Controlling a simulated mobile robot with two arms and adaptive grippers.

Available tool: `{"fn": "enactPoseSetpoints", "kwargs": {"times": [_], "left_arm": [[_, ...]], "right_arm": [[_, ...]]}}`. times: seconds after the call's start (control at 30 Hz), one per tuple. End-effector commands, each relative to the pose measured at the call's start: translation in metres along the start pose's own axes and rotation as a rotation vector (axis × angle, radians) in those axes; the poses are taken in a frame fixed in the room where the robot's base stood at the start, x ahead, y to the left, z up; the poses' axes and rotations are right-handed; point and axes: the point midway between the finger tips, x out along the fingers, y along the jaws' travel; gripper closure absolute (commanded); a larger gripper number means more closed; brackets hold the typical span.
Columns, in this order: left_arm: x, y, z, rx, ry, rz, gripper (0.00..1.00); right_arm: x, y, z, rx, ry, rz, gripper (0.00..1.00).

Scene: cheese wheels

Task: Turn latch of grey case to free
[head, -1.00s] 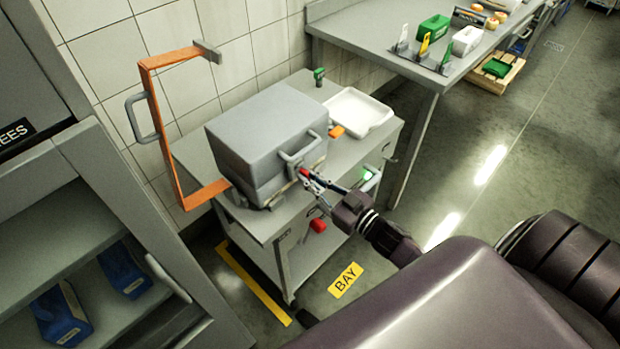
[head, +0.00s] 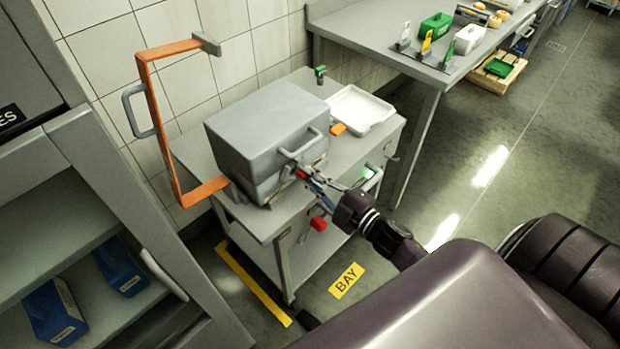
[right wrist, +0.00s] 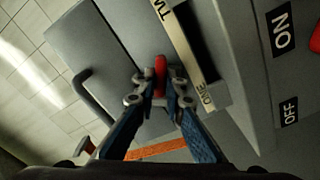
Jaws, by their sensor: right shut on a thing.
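The grey case (head: 262,130) sits shut on top of the grey cart, with a grey handle (head: 298,146) on its front. My right gripper (head: 304,173) is at the front of the case, below that handle. In the right wrist view, my right gripper (right wrist: 156,98) is shut on the small red latch (right wrist: 160,70), whose upper part shows above the fingertips. The fingers hide its lower part. My left gripper is not in view.
An orange frame (head: 154,110) stands left of the case. A red knob (head: 318,223) is on the cart's front. A bench (head: 425,72) stands behind right; open floor (head: 480,220) lies right.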

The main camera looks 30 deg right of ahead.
Motion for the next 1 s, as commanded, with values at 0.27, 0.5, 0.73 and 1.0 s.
{"fn": "enactPoseSetpoints", "kwargs": {"times": [0.27,0.5,0.73,1.0], "left_arm": [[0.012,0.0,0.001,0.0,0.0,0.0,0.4],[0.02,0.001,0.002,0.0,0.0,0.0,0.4],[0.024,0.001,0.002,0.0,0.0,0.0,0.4],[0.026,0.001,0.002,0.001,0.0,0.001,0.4]], "right_arm": [[0.0,-0.003,0.001,-0.253,0.001,0.001,1.0],[0.0,-0.004,0.001,-0.428,0.0,0.0,1.0],[0.0,-0.004,0.001,-0.534,-0.001,0.0,1.0],[0.0,-0.004,0.001,-0.584,0.0,-0.001,1.0]]}}
